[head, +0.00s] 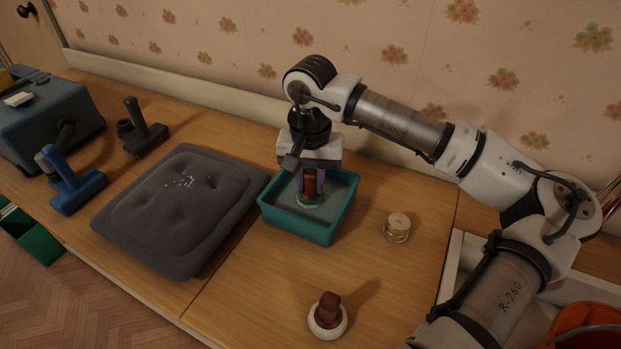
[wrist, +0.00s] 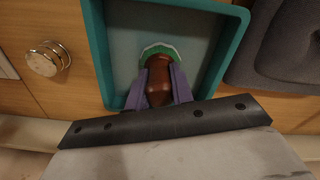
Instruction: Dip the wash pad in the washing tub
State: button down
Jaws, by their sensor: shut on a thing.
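The washing tub (head: 277,217) is a teal rectangular tub with greyish liquid, standing on the wooden table; its rim shows in the wrist view (wrist: 222,70). My gripper (head: 311,186) points down over the tub, its purple fingers shut on the brown handle of the wash pad (head: 310,199). In the wrist view the gripper (wrist: 159,88) clasps the handle, and the pad's pale green and white edge (wrist: 157,50) shows beyond it. The pad is inside the tub's outline, low at the liquid. I cannot tell how deep it sits.
A grey cushion (head: 180,215) with pale crumbs lies left of the tub. A second brown-handled brush with white bristles (head: 327,318) stands in front. A blue tool (head: 70,182), dark brush (head: 146,137) and blue case (head: 45,120) are at left.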

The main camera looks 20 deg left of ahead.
jog(key=shift+r+p, duration=2.35)
jog(key=shift+r, duration=2.15)
jog(key=shift+f, duration=0.1)
